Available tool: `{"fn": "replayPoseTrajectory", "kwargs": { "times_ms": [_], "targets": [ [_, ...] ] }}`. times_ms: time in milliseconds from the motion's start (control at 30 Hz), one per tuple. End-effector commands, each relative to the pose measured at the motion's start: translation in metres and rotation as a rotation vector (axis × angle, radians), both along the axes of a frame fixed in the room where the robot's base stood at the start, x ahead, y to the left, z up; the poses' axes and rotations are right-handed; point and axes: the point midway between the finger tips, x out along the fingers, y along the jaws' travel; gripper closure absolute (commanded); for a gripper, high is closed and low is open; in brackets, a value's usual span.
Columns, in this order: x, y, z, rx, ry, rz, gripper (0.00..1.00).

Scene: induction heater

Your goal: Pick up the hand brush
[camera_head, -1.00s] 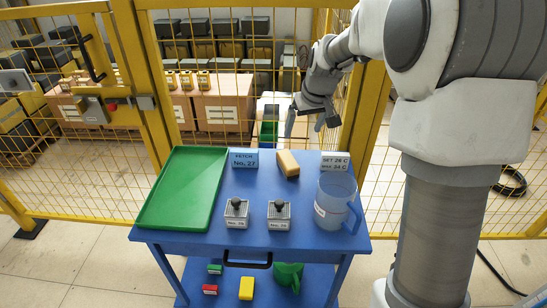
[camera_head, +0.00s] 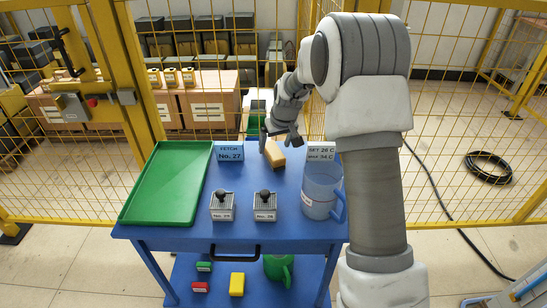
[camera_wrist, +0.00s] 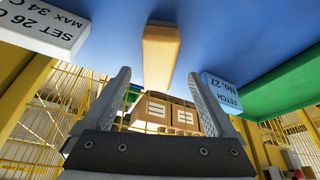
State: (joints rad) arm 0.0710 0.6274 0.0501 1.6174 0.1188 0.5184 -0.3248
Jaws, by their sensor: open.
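The hand brush is a tan-yellow block (camera_head: 276,158) lying on the blue table top (camera_head: 240,180), near its back edge. In the wrist view the brush (camera_wrist: 160,50) shows in the upper middle, with a dark part at its far end. My gripper (camera_head: 279,139) is at the back edge of the table, close to the near-fence end of the brush. It is open and empty. In the wrist view its two fingers (camera_wrist: 158,74) are spread, one to each side of the brush's line. I cannot tell whether the brush's end is between the fingertips.
A "FETCH No. 27" sign (camera_head: 230,154) stands left of the brush and a "SET 26 C" sign (camera_head: 321,152) right of it. A green tray (camera_head: 168,185), two weight-like blocks (camera_head: 222,207) and a blue jug (camera_head: 318,190) share the table. A yellow mesh fence (camera_head: 450,120) stands behind.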

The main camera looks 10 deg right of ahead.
Motion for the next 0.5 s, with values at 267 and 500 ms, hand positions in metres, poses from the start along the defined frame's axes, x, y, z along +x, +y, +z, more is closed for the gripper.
{"fn": "replayPoseTrajectory", "kwargs": {
  "times_ms": [267, 500],
  "targets": [
    [0.008, 0.0, -0.025, 0.0, 0.001, 0.0, 0.09],
    [0.018, 0.002, -0.05, 0.0, 0.0, 0.0, 0.09]
  ]
}}
